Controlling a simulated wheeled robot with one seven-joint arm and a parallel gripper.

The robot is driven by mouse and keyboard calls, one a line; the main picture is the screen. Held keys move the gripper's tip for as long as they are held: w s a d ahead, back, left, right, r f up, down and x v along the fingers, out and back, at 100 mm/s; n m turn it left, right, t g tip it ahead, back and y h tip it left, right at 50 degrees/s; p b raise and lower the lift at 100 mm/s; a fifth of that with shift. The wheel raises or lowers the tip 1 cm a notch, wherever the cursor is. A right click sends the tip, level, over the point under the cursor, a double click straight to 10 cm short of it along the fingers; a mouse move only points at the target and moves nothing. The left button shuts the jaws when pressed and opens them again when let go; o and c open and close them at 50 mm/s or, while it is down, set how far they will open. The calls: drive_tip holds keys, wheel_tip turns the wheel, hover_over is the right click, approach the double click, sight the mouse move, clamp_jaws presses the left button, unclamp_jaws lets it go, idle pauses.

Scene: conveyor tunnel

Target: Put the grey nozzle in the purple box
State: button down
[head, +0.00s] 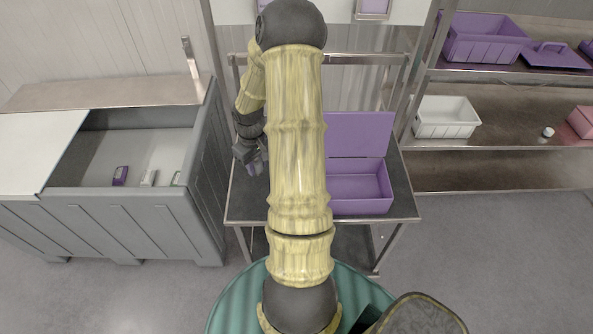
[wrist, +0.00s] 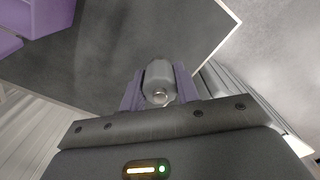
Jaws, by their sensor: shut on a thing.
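My gripper (head: 254,168) is over the left part of a dark-topped metal table, left of the purple box. In the wrist view its two purple fingers are shut on the grey nozzle (wrist: 159,78), a short grey cylinder with a small light tip. In the head view the nozzle cannot be made out. The purple box (head: 362,206) stands on the table with its lid raised at the back. Its left side is hidden behind my arm. Part of the box also shows at the upper left of the wrist view (wrist: 48,16).
The dark table top (head: 401,190) is bare around the box. A grey bin (head: 130,220) at the left, partly covered by a white lid, holds several small items. A rack at the right carries a purple crate (head: 487,45), a white crate (head: 446,122) and a pink box (head: 583,122).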

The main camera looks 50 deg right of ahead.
drive_tip(key=w+a+f, duration=0.2)
drive_tip(key=a+f, duration=0.2)
drive_tip(key=a, duration=0.4)
drive_tip(key=w+a+f, duration=0.2)
drive_tip(key=a+f, duration=0.2)
drive_tip(key=a, duration=0.4)
drive_tip(key=w+a+f, duration=0.3)
drive_tip(key=a, duration=0.6)
drive_tip(key=shift+f+n+b, duration=0.3)
drive_tip(key=shift+f+n, duration=0.1)
